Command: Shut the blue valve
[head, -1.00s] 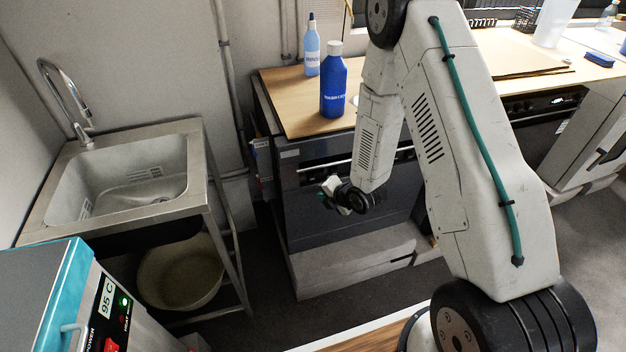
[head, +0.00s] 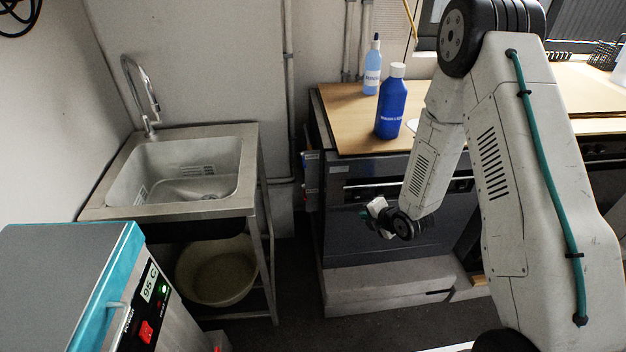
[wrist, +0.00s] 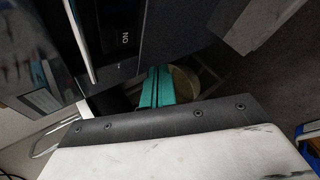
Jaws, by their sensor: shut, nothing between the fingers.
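I cannot make out a blue valve for certain in either view. A small blue patch with a red one below it (head: 310,172) shows at the left side of the dark cabinet, too small to identify. My gripper (head: 369,211) hangs in front of the dark cabinet, empty. In the wrist view its two teal fingers (wrist: 156,88) lie close together, shut on nothing.
A steel sink (head: 185,170) stands at the left with a basin (head: 217,270) beneath. A teal and grey oven (head: 75,275) is at front left. A blue bottle (head: 391,105) and a light-blue bottle (head: 372,68) stand on the wooden worktop (head: 345,125).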

